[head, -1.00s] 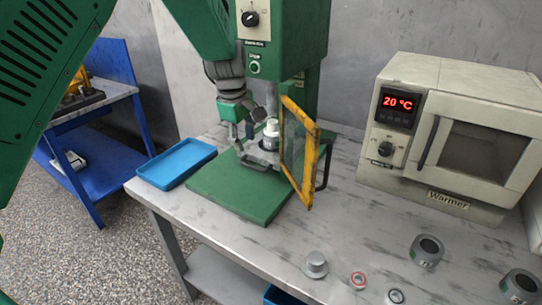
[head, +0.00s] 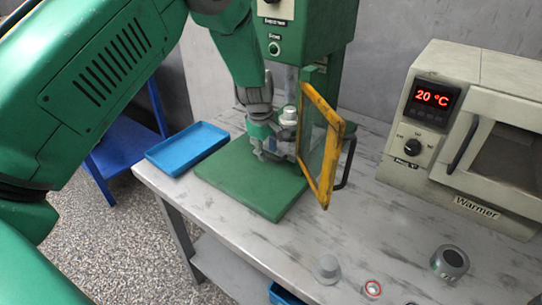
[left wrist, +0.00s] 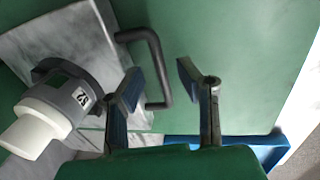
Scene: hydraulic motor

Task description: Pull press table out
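The press table (left wrist: 70,42) is a pale grey marbled plate with a black bent handle (left wrist: 158,68) on its edge, in the left wrist view. On the plate sits a grey ring marked S2 (left wrist: 72,98) with a white cylinder (left wrist: 34,128) in it; the cylinder also shows in the head view (head: 289,117). My left gripper (left wrist: 160,80) is open, its two fingers on either side of the handle's bar as seen from the wrist. In the head view my left gripper (head: 264,143) is low at the press front and hides most of the plate and handle. My right gripper is out of view.
The yellow-framed press door (head: 331,150) stands open just right of my gripper. The green base (head: 245,185) in front of the press is clear. A blue tray (head: 187,148) lies to the left. The warmer (head: 462,140) and loose metal parts are to the right.

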